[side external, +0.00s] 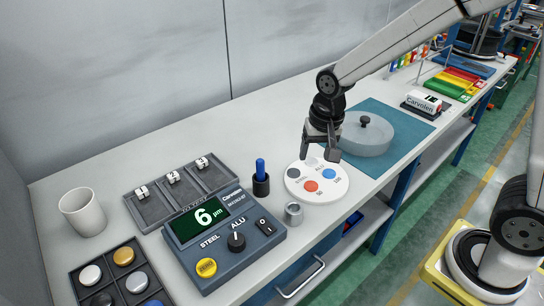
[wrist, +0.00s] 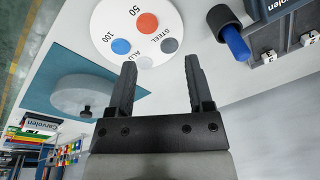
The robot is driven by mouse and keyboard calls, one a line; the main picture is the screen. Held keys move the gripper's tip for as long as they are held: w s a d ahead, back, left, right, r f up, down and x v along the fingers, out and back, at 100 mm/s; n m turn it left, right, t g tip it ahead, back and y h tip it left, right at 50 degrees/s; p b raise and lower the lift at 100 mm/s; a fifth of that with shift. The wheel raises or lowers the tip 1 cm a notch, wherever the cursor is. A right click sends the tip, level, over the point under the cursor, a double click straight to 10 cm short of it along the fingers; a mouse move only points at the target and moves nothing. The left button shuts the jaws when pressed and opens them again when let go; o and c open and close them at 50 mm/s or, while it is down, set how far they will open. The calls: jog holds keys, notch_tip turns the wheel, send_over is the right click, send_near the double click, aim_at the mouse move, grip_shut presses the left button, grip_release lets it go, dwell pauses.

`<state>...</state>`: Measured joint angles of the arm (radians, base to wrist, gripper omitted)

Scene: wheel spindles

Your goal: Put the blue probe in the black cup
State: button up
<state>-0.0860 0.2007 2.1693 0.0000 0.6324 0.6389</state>
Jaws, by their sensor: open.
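The blue probe (side external: 260,167) stands upright in the small black cup (side external: 261,186), with its blue upper part showing above the rim. In the wrist view the blue probe (wrist: 236,43) sticks out of the black cup (wrist: 222,20) at the upper right. My gripper (side external: 321,156) is open and empty above the white round plate, to the right of the cup. In the wrist view my gripper (wrist: 160,80) has its two fingers apart with nothing between them. The probe's lower end is hidden inside the cup.
The white plate (side external: 318,197) carries coloured discs. A metal ring-like cup (side external: 294,213) stands near the gauge box (side external: 222,238). A slotted grey holder (side external: 180,194) and a white mug (side external: 83,212) are left. A grey lidded dish (side external: 367,137) sits on a blue mat.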

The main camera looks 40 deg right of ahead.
jog(key=s+d+f+n+t, duration=0.1)
jog(key=s+d+f+n, duration=0.2)
jog(key=s+n, duration=0.3)
jog(key=s, duration=0.3)
jog(key=shift+s, duration=0.15)
jog(key=shift+d, duration=0.1)
dwell(0.7)
